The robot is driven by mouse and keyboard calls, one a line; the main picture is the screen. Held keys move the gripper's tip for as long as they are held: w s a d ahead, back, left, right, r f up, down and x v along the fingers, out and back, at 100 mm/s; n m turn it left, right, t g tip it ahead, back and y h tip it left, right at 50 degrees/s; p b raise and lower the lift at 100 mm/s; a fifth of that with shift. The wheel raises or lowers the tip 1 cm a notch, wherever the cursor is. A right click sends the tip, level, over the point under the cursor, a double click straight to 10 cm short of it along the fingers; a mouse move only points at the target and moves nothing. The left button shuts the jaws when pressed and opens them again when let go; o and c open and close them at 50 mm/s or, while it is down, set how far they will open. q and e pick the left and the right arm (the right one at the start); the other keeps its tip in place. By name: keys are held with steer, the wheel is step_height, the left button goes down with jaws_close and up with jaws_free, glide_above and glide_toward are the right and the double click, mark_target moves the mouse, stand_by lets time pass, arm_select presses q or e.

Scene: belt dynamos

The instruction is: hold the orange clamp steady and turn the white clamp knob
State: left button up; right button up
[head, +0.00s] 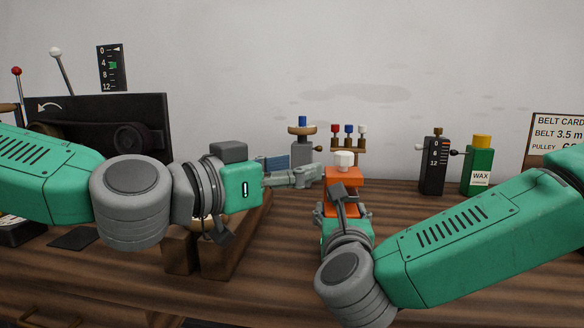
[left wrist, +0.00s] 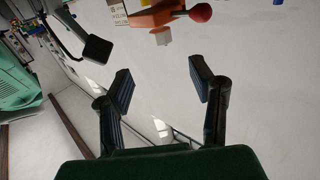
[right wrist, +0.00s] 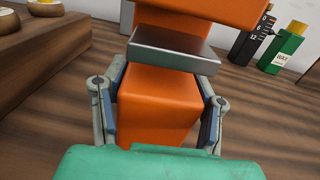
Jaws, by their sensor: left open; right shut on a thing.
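The orange clamp (head: 344,178) stands on the bench at the centre of the head view, with the white clamp knob (head: 343,159) on its top. My right gripper (right wrist: 160,88) is shut on the lower orange body of the clamp (right wrist: 157,108), one finger on each side, below a grey metal plate. My left gripper (head: 304,173) is open and empty, just left of the knob and apart from it.
A wooden block (head: 232,245) lies under my left arm. Behind the clamp stand a small rack with red and blue tops (head: 348,140) and a grey post with a wooden disc (head: 302,150). A black gauge box (head: 432,168) and a green wax bottle (head: 479,168) stand right.

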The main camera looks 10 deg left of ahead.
stand_by(0.4)
arm_select(q)
steer(key=m+g+y, duration=0.1)
steer(key=m+g, duration=0.1)
steer(key=g, duration=0.2)
glide_toward(341, 153)
steer(key=x, duration=1.1)
steer(key=shift+g, duration=0.3)
jaws_close()
